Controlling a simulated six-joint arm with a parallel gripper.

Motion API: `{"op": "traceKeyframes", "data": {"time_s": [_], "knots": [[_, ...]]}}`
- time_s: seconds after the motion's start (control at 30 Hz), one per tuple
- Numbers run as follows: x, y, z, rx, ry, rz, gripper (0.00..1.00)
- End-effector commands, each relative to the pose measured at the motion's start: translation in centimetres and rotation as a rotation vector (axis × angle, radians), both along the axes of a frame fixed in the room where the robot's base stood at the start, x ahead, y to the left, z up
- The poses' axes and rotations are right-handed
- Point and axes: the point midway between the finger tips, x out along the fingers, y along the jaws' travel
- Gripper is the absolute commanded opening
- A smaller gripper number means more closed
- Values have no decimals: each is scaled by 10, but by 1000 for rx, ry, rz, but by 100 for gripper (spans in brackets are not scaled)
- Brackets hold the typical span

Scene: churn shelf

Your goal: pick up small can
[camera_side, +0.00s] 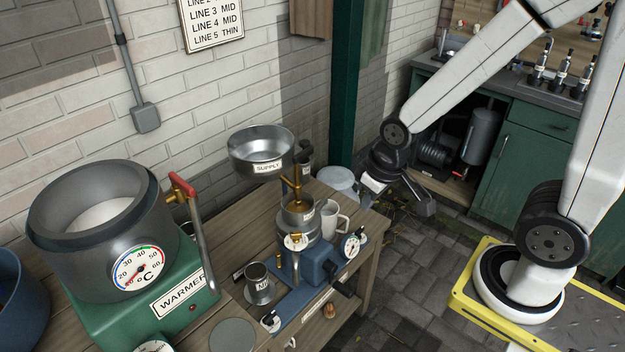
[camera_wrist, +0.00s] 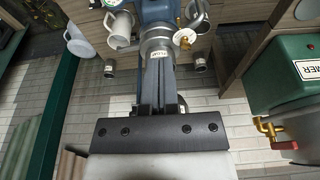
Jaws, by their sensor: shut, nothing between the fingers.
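A small metal can (camera_side: 258,283) with a partly readable label stands upright on the blue machine's base at the front of the wooden bench, beside the brass-piped float vessel. In the wrist view a metal vessel (camera_wrist: 197,14) shows at the top, and I cannot tell for sure if it is the same can. My gripper (camera_side: 427,207) is shut and empty, off the bench's right end and well away from the can. In the wrist view its fingers (camera_wrist: 161,75) are together and overlap the labelled float vessel (camera_wrist: 156,38), hiding part of it.
A supply pan (camera_side: 261,153) stands above the float vessel (camera_side: 299,222) on a brass pipe. A white mug (camera_side: 333,222) and a dial gauge (camera_side: 350,247) are at the right. The green warmer (camera_side: 140,310) with its big pot fills the left. Paved floor (camera_side: 415,265) is clear right of the bench.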

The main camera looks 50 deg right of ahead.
Motion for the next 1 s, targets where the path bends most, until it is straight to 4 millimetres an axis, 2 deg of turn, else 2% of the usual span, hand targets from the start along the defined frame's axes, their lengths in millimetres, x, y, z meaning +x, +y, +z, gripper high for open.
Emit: {"op": "traceKeyframes", "data": {"time_s": [0.03, 0.3, 0.33, 0.6, 0.77, 1.0], "knots": [[0, 0, 0, 0, 0, 0, 6], [0, 0, 0, 0, 0, 0, 92], [0, 0, 0, 0, 0, 0, 100], [1, 0, 0, 0, 0, -2, 100], [9, 2, -1, 7, 5, -24, 100], [46, 10, -9, 36, 24, -132, 100]]}}
